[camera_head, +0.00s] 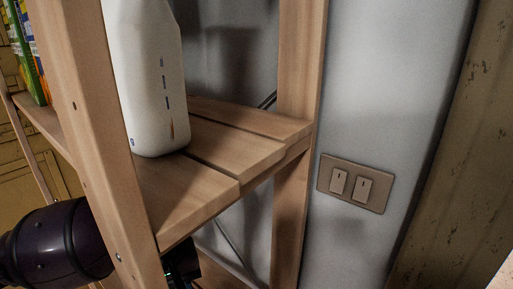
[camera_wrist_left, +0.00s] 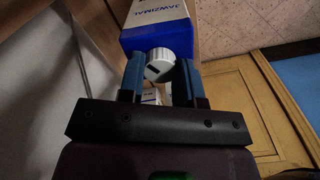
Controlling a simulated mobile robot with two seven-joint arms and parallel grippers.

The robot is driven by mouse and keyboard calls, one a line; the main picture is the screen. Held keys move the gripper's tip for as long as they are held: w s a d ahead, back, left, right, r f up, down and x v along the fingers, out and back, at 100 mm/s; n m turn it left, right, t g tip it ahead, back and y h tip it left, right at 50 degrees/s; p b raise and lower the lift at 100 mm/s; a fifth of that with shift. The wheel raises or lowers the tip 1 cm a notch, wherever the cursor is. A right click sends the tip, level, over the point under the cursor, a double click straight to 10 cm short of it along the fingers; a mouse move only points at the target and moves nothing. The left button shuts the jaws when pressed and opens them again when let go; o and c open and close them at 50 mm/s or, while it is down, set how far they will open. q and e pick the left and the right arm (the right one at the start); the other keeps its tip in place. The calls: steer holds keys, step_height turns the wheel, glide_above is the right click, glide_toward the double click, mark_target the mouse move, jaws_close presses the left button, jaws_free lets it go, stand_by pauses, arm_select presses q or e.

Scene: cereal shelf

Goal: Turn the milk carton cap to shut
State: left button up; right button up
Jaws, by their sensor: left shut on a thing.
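In the left wrist view, the milk carton (camera_wrist_left: 157,34) shows as a blue and white block with lettering at the top of the picture. The gripper is shut on the cap. In the head view my dark left arm comes in at the lower left and passes behind the shelf post; its fingertips cannot be made out there. My right gripper is in neither view.
A white container (camera_head: 147,85) stands upright on a wooden shelf board (camera_head: 240,155). A wooden post (camera_head: 95,110) stands in front, another (camera_head: 298,60) at the back. Colourful boxes (camera_head: 30,50) are at the far left. A switch plate (camera_head: 355,184) is on the wall.

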arm_select(q)
steer(key=shift+m, duration=0.5)
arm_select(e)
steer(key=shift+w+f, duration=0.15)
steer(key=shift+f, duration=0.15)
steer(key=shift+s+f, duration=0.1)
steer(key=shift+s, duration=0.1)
